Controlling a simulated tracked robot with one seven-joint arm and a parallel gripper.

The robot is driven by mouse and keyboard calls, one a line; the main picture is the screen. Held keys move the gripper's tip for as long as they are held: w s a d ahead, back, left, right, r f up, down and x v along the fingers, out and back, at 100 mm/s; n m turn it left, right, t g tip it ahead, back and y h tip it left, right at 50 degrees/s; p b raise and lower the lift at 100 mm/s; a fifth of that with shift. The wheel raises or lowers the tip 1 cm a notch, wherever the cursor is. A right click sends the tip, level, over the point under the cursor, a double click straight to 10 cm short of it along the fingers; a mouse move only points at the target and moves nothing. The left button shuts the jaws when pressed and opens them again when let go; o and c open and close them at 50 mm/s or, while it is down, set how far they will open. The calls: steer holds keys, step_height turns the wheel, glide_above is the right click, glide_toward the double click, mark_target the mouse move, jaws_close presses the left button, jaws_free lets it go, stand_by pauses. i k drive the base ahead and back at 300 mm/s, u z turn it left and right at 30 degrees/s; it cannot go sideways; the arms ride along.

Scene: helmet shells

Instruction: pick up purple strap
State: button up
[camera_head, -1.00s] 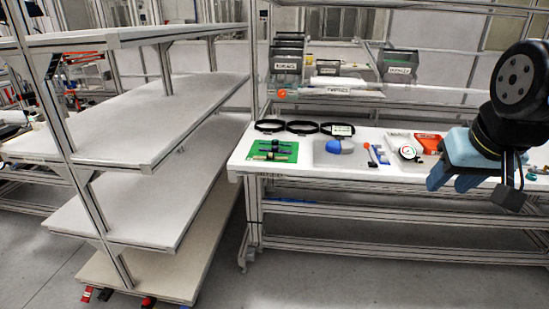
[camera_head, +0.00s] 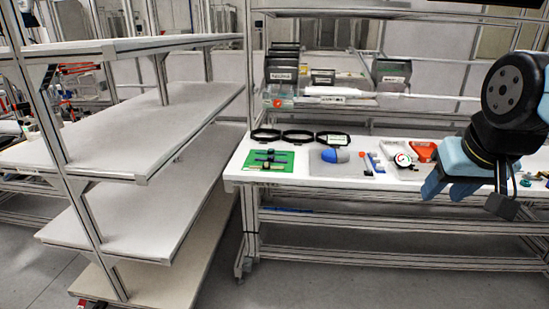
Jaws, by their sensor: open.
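A green mat (camera_head: 249,165) lies at the left end of the white table. Small dark and light strips lie across it. One dark bluish-purple strip (camera_head: 272,155) looks like the purple strap, but it is too small to be sure. My gripper (camera_head: 447,191) is at the right of the view, in front of the table's front edge and well to the right of the mat. It points down, open, with nothing seen between its fingers.
A blue and grey helmet shell (camera_head: 336,155), a gauge (camera_head: 403,160) and a red tray (camera_head: 424,151) lie to the right. Bins stand on the shelf above. An empty shelf rack (camera_head: 150,130) is at left.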

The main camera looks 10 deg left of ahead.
mark_target(270, 158)
steer(key=k, duration=1.1)
steer(key=u, duration=0.85)
steer(key=i, duration=1.25)
steer(key=u, duration=0.35)
steer(key=i, duration=1.25)
steer(key=z, duration=0.75)
steer(key=i, duration=0.6)
steer(key=z, duration=0.35)
steer(key=k, duration=0.3)
steer(key=z, duration=0.05)
